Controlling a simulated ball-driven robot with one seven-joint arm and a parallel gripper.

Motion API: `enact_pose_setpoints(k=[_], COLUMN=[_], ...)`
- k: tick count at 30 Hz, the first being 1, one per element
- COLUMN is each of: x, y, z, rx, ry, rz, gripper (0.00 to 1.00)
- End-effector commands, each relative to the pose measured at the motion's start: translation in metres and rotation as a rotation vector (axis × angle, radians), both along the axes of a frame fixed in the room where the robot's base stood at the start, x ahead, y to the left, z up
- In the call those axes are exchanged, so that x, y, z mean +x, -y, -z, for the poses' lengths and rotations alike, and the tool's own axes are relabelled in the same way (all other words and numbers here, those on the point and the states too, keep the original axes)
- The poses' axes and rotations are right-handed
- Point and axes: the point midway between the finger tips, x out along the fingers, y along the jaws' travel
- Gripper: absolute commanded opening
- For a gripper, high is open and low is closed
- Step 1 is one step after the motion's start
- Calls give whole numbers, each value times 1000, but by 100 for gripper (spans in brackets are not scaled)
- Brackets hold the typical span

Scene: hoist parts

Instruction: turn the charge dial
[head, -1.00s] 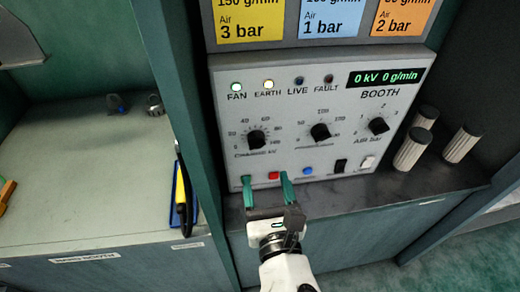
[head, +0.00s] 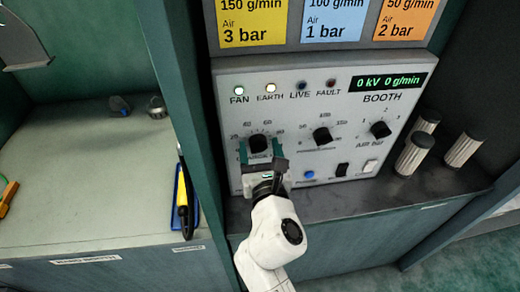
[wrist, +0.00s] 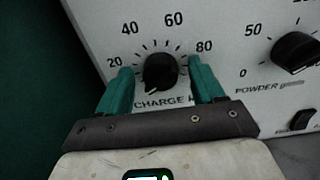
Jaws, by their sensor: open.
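The charge dial (head: 258,142) is the black knob at the left of the booth control panel (head: 235,100). In the wrist view the charge dial (wrist: 160,72) sits between my two green fingers, with its pale mark toward the lower left. My gripper (head: 260,151) is open in front of the dial, one finger to each side. In the wrist view a gap shows between my gripper (wrist: 161,82) and the knob on both sides. The part of the panel just below the dial is hidden by my gripper in the head view.
The powder dial (head: 322,137) and air dial (head: 380,129) are to the right. A blue button (head: 309,174) and switches (head: 342,169) are below them. The display (head: 388,82) reads 0 kV 0 g/min. Ribbed cylinders (head: 463,147) stand right of the panel.

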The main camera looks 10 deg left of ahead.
Motion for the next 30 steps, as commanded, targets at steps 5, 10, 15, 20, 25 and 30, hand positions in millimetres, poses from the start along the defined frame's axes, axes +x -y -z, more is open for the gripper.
enact_pose_setpoints(k=[5, 10, 15, 20, 25, 30], x=[0, 0, 0, 0, 0, 0], y=[0, 0, 0, 0, 0, 1], z=[0, 0, 0, 0, 0, 0], rx=[0, 0, 0, 0, 6, 44], ry=[0, 0, 0, 0, -2, -13], rz=[0, 0, 0, 0, 0, 0], gripper=[63, 46, 30, 15, 14, 13])
